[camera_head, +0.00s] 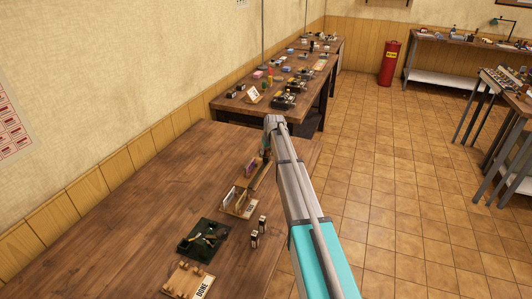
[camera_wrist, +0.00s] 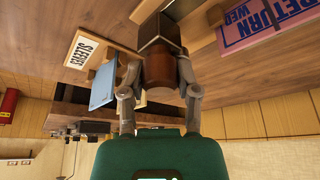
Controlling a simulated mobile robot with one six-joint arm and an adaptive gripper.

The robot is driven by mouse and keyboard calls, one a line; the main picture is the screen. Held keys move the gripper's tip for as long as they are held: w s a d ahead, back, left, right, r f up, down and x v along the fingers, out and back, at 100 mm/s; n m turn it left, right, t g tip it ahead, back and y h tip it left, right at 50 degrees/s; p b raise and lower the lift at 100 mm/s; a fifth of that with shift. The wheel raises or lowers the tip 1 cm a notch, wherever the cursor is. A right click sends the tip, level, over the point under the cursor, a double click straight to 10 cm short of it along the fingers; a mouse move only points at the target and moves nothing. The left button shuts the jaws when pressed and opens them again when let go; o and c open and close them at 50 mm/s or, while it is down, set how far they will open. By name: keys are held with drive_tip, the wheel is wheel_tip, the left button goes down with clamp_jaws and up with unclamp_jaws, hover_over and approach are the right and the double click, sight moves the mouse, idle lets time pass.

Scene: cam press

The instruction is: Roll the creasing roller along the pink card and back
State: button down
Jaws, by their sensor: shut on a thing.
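My gripper (camera_wrist: 160,72) is shut on a tool with a brown round grip and a dark squared head, which I take for the creasing roller (camera_wrist: 162,42). A finger lies on each side of the grip. A pink card (camera_wrist: 262,24) lettered "RETURN WED" is at the upper right of the wrist view, apart from the tool. In the head view a small pink-purple piece (camera_head: 251,168) near the gripper looks like the same card. My arm hides most of the gripper and tool there. I cannot tell whether the tool touches anything.
On the bench are a wooden rack (camera_head: 238,203), a dark green tray (camera_head: 203,238), small dark blocks (camera_head: 254,239) and a "DONE" tray (camera_head: 178,280). The bench's left side is clear.

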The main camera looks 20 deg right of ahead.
drive_tip(key=shift+c, duration=1.7)
unclamp_jaws()
drive_tip(key=shift+w+d, duration=0.15)
